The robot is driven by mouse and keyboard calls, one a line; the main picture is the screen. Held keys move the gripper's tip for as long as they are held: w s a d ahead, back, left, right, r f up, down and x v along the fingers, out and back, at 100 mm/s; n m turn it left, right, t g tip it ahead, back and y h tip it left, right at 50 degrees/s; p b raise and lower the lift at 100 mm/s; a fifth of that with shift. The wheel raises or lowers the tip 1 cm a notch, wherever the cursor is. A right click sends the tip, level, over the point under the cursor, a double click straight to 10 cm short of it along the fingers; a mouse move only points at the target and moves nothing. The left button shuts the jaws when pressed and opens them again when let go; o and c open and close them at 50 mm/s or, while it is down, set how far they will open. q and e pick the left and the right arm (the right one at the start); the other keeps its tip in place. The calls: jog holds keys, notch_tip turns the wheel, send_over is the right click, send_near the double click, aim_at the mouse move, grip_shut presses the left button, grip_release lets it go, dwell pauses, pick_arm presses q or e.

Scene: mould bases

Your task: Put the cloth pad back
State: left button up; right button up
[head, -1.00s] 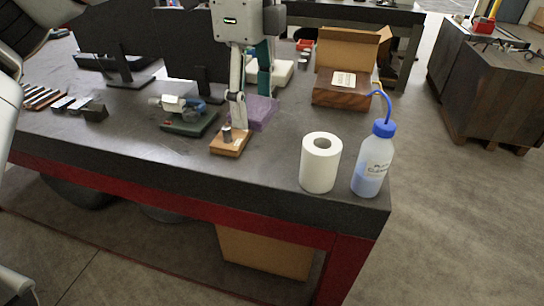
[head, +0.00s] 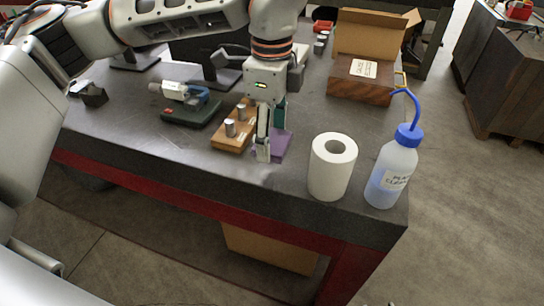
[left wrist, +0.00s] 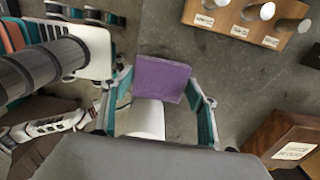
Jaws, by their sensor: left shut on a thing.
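The purple cloth pad (head: 282,146) is in my left gripper (head: 271,150), in front and to the right of the wooden pin block in the head view. In the left wrist view the pad (left wrist: 161,78) fills the gap between the two teal fingers of the left gripper (left wrist: 163,92), which is shut on it. The fingers partly hide the pad in the head view. I cannot tell whether its lower edge touches the bench.
The wooden block (head: 231,138) with metal pins stands left of the pad. A white paper roll (head: 331,172) and a spray-type wash bottle (head: 394,172) stand to the right, near the bench's front corner. A micrometer on a green base (head: 190,108) and a wooden box (head: 360,84) stand farther back.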

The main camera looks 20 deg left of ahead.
aim_at(272, 169)
pick_arm(q)
notch_tip(272, 169, down, 2)
jog(key=shift+f, duration=0.15)
notch_tip(272, 169, down, 4)
jog(key=shift+f, duration=0.1)
dwell(0.3)
jog(key=o, duration=1.1)
jog(key=shift+f, duration=0.1)
jog(key=shift+c, duration=0.2)
jog(key=shift+r, duration=0.35)
notch_tip(272, 169, up, 12)
jog(key=shift+f, duration=0.15)
